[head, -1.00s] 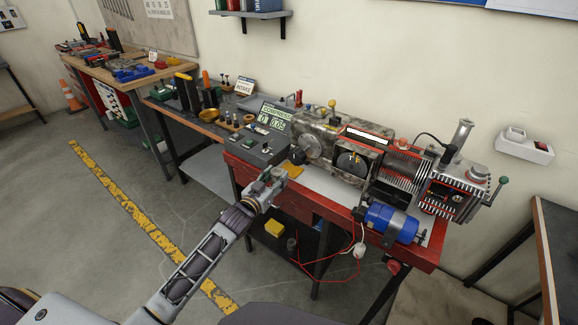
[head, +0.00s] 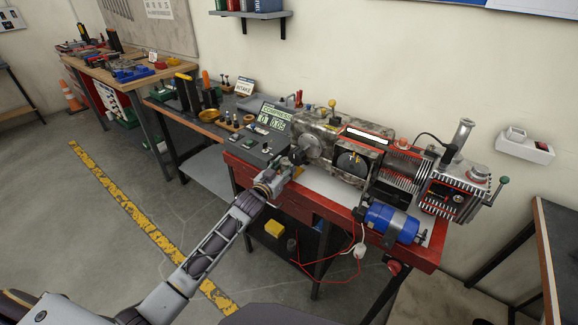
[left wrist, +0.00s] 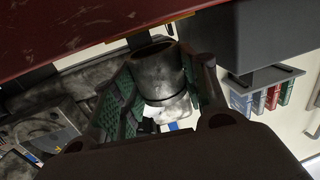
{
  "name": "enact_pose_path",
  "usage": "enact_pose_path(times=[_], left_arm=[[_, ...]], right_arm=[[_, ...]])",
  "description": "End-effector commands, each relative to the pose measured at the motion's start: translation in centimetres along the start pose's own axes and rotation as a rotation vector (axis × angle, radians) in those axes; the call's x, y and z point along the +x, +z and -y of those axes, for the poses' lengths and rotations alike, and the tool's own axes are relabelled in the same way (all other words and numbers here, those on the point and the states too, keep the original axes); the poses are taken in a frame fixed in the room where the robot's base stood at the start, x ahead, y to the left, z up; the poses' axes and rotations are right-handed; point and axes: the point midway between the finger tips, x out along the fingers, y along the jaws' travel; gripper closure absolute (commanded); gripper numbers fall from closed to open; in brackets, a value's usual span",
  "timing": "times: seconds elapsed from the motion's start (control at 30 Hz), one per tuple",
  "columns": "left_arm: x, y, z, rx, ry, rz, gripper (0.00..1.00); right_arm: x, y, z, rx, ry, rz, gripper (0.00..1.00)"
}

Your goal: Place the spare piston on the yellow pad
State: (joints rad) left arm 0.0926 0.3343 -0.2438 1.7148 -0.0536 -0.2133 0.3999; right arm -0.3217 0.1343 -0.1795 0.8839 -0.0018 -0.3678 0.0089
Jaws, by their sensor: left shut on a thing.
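The spare piston (left wrist: 165,78) is a grey metal cylinder in the left wrist view, with its hollow end toward the red bench. My left gripper (head: 285,174) is shut on it, with green finger pads on both sides. In the head view the gripper is over the left front part of the red bench, and the piston is hard to make out. The yellow pad is hidden behind the gripper there. A thin yellow strip (left wrist: 160,24), likely the pad's edge, shows close to the piston's rim in the left wrist view. I cannot tell whether they touch. My right gripper is out of view.
The red bench (head: 432,258) carries an engine assembly (head: 340,150) and a blue motor (head: 391,222) to the right of the gripper. A control box with a display (head: 270,122) stands behind it.

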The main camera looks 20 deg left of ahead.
Motion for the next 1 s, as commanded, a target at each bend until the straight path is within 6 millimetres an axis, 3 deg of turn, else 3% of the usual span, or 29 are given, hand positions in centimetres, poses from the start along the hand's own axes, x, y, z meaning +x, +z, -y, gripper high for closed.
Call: enact_pose_path(times=[0.27,0.63,1.0], left_arm=[[0.4,-0.1,0.0,0.000,0.000,-0.001,0.81],[3.1,-0.2,0.0,0.000,0.000,-0.002,0.81],[3.5,1.3,0.0,-0.001,0.000,-0.001,0.81]], right_arm=[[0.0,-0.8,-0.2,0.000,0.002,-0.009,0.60],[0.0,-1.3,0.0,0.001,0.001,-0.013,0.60],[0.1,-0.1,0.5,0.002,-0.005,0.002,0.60]])
